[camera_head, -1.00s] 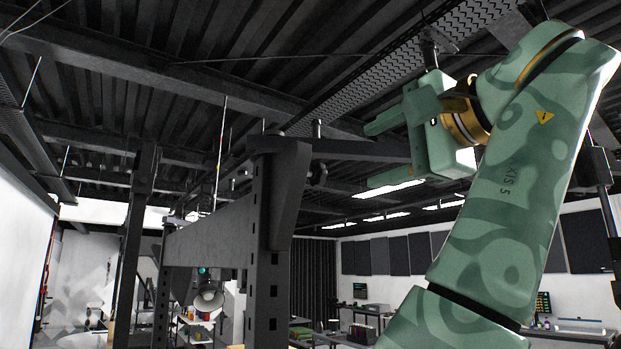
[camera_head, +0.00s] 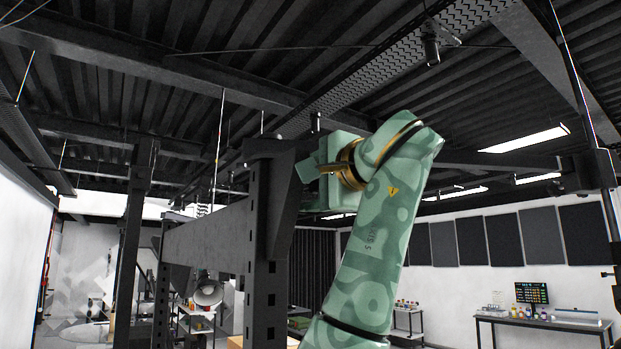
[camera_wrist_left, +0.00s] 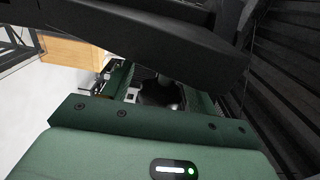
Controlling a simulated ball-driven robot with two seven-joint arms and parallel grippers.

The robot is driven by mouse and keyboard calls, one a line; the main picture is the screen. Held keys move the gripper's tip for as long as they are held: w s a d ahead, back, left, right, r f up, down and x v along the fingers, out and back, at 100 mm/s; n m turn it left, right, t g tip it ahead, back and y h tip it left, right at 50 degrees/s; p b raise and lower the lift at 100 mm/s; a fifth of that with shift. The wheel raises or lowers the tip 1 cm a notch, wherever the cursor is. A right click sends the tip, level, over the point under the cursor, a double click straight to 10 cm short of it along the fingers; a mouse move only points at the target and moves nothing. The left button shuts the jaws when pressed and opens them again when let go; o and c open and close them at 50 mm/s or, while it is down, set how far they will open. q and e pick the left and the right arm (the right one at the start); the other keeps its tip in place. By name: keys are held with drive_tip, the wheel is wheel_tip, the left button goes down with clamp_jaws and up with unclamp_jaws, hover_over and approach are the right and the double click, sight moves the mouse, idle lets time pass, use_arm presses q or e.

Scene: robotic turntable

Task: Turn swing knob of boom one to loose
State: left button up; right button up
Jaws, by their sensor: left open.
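My left gripper (camera_head: 309,182) is raised at the right side of a dark upright post (camera_head: 268,250) and points left toward it. Its fingertips are partly hidden by the post. In the left wrist view the gripper (camera_wrist_left: 160,88) is open, with a dark round knob (camera_wrist_left: 158,93) between its fingers. Whether the fingers touch the knob cannot be told. The knob's markings do not show. In the head view the knob is hidden behind the gripper. My right gripper is not in view.
A dark grey boom (camera_head: 212,238) runs left from the post, with another upright (camera_head: 133,240) further left. In the left wrist view a dark beam (camera_wrist_left: 150,35) crosses close above the fingers. A table with a monitor (camera_head: 531,293) stands far right.

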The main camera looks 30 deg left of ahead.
use_arm(q)
drive_tip(key=shift+a, duration=0.1)
drive_tip(key=shift+c, duration=0.4)
drive_tip(key=c, duration=0.9)
drive_tip(key=shift+f, duration=0.1)
